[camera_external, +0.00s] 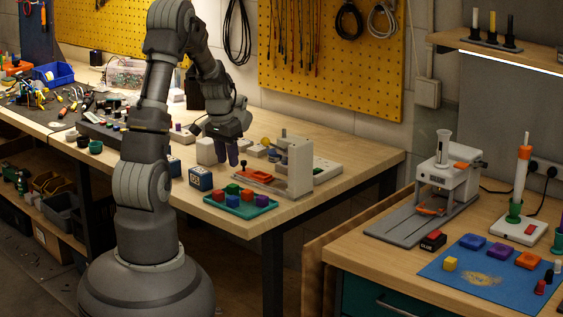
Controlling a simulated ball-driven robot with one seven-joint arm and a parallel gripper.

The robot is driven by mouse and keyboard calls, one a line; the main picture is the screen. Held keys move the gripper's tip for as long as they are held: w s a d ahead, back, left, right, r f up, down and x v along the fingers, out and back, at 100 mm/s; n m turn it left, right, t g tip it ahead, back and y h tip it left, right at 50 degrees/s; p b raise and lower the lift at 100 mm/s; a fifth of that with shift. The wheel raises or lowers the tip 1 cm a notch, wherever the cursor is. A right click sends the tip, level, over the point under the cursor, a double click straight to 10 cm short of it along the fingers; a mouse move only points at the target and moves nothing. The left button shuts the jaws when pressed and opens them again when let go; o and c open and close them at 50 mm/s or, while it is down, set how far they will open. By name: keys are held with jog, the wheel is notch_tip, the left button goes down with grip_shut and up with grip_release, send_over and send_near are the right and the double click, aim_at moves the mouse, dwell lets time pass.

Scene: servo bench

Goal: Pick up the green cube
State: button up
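A small green cube (232,188) sits in a shallow green tray (250,211) near the front edge of the wooden bench, at the back of a cluster of coloured cubes. Red cubes (247,195), a blue cube (233,200) and a purple cube (262,200) share the tray. My gripper (228,159) points down above the bench, behind and above the tray. Its two fingers look apart with nothing between them. It does not touch the green cube.
A blue box (200,177) stands left of the tray. A white block (206,151) is beside my gripper.

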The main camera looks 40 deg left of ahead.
aim_at(233, 185)
jog(key=f+b, duration=0.1)
jog(key=f, duration=0.1)
jog(key=w+f+b, duration=0.1)
jog(key=f, duration=0.2)
jog(key=f+b, duration=0.1)
jog(key=f, duration=0.2)
jog(key=shift+w+f, duration=0.25)
jog(key=shift+w, duration=0.05)
jog(key=shift+r, duration=0.1)
jog(key=shift+c, duration=0.5)
grip_shut()
